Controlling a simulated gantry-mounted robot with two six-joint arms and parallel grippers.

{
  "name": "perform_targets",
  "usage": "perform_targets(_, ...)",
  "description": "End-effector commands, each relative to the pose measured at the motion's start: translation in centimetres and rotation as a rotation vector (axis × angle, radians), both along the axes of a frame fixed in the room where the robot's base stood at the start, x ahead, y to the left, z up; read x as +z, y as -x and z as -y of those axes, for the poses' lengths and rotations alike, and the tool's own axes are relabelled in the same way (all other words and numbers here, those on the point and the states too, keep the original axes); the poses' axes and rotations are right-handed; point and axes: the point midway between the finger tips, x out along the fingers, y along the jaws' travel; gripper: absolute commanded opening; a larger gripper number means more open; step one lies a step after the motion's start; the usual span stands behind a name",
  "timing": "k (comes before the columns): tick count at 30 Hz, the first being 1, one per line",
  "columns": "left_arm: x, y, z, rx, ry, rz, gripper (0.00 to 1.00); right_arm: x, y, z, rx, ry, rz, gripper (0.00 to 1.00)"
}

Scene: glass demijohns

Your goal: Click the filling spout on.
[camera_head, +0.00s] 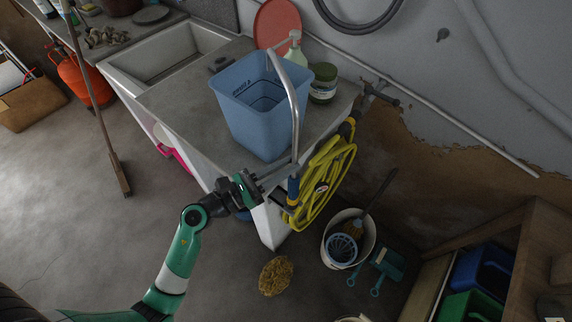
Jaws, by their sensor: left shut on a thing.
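The filling spout (292,97) is a long grey curved tube. It stands roughly upright in front of the blue bucket, its bent top over the bucket's opening. My left gripper (288,173) reaches in from the lower left and is shut on the spout near its lower end. Directly below that end is a blue and dark hose connector (293,189), beside the coiled yellow hose (328,180). I cannot tell whether spout and connector are joined. The light-blue bucket (258,115) stands on the worktop corner. My right gripper is not in view.
The grey worktop (185,100) has a sink (165,52) at its far left. A green-labelled jar (323,84) and a pump bottle (296,56) stand behind the bucket. A wall tap (378,90) is to the right. A white pail (338,258) and sponge (276,276) are on the floor.

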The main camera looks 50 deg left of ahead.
Motion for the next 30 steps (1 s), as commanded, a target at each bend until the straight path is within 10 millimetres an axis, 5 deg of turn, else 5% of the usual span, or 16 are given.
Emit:
perform_targets(10, -0.99, 0.01, 0.00, 0.000, 0.000, 0.000, 0.00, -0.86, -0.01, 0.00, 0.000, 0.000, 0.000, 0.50)
perform_targets(11, -0.98, 0.00, 0.00, 0.000, 0.000, -0.001, 0.21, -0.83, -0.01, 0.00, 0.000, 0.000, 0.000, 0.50)
perform_targets(17, -0.91, 0.00, 0.00, 0.000, 0.000, -0.001, 0.54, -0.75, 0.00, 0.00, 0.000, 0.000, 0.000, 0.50)
perform_targets(30, -0.94, 0.21, -0.08, 0.001, 0.000, -0.001, 0.54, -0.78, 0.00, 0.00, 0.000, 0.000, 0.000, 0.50)
